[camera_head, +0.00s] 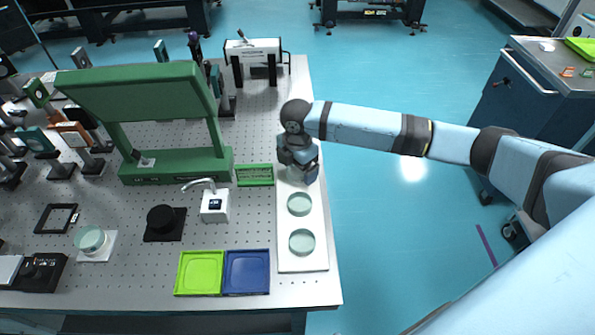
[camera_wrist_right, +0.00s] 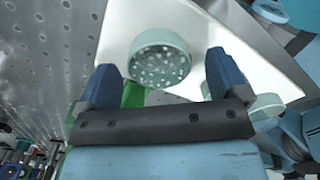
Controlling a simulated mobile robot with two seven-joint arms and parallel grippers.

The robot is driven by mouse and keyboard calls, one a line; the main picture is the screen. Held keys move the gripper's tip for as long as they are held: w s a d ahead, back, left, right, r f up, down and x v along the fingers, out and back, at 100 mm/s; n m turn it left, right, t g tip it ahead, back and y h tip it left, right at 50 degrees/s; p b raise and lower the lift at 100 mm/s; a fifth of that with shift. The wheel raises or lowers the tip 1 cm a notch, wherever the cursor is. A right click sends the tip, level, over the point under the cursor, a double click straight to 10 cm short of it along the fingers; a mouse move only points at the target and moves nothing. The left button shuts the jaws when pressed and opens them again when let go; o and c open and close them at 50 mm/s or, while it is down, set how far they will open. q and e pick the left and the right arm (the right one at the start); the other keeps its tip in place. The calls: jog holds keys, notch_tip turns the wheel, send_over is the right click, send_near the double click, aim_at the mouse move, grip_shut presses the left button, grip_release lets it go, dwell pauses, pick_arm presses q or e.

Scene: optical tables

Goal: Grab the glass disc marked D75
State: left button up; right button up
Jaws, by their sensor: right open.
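My right gripper (camera_head: 303,172) is open over the far end of a white tray (camera_head: 289,261) on the table's right edge. Two pale green glass discs, a middle one (camera_head: 299,204) and a near one (camera_head: 301,242), lie on the tray in the head view. In the right wrist view, one round glass disc (camera_wrist_right: 160,58) shows between and beyond the open fingertips (camera_wrist_right: 162,76), apart from them. Another disc (camera_wrist_right: 258,104) is partly hidden behind the right-hand finger. No D75 marking is readable. My left gripper is not in view.
A small green rack (camera_head: 255,175) stands just left of the tray. A green tray (camera_head: 200,272) and a blue tray (camera_head: 247,272) lie near the front edge. A large green frame (camera_head: 145,95) and several optical mounts fill the left side. Open floor lies right of the table.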

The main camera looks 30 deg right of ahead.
jog(key=shift+f, duration=0.45)
jog(key=c, duration=1.1)
jog(key=shift+r, duration=0.15)
